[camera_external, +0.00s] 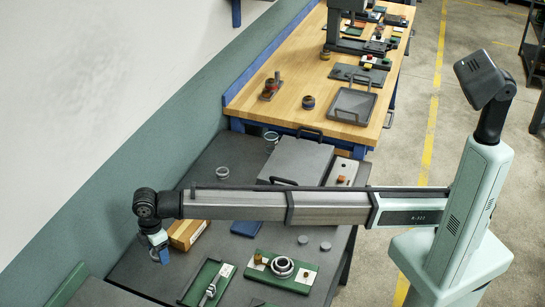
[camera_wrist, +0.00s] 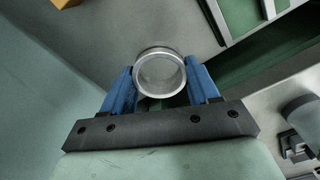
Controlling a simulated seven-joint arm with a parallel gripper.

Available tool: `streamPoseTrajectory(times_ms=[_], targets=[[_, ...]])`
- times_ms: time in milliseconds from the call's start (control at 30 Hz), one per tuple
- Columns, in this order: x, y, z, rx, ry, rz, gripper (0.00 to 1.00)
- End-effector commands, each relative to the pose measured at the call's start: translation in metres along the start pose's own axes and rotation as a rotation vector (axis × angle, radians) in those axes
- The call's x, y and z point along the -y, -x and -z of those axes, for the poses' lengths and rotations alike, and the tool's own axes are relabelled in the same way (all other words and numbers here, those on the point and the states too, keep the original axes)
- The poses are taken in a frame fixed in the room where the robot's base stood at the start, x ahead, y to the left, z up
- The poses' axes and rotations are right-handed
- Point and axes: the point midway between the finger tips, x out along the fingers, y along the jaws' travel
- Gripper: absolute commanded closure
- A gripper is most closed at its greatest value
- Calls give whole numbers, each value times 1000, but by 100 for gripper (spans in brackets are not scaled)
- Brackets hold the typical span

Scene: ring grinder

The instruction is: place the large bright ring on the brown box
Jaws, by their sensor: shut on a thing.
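A bright silver ring (camera_wrist: 161,50) sits between the blue fingers of my gripper (camera_wrist: 161,78) in the wrist view. The fingers are shut on its outer sides and I can see through its opening. In the outside view my gripper (camera_external: 160,252) is at the left end of the arm, just left of the brown box (camera_external: 186,235) and apart from it. I cannot make out the held ring there. The brown box lies on the grey bench, partly hidden by my arm. A corner of it shows at the top left of the wrist view (camera_wrist: 38,4).
A green tray (camera_external: 207,283) and a green fixture with rings (camera_external: 281,268) stand right of my gripper. Another ring (camera_external: 222,172) lies farther back. A wall runs along the left.

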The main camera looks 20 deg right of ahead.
Motion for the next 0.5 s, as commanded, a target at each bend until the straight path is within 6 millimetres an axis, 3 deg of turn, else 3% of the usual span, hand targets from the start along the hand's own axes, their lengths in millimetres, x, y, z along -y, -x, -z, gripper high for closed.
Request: streamPoseTrajectory(times_ms=[167, 300, 500], targets=[[-29, 11, -21, 0, -37, -1, 77], [-68, 25, -58, -1, -92, -1, 77], [-110, 45, -117, -1, -165, -1, 77]])
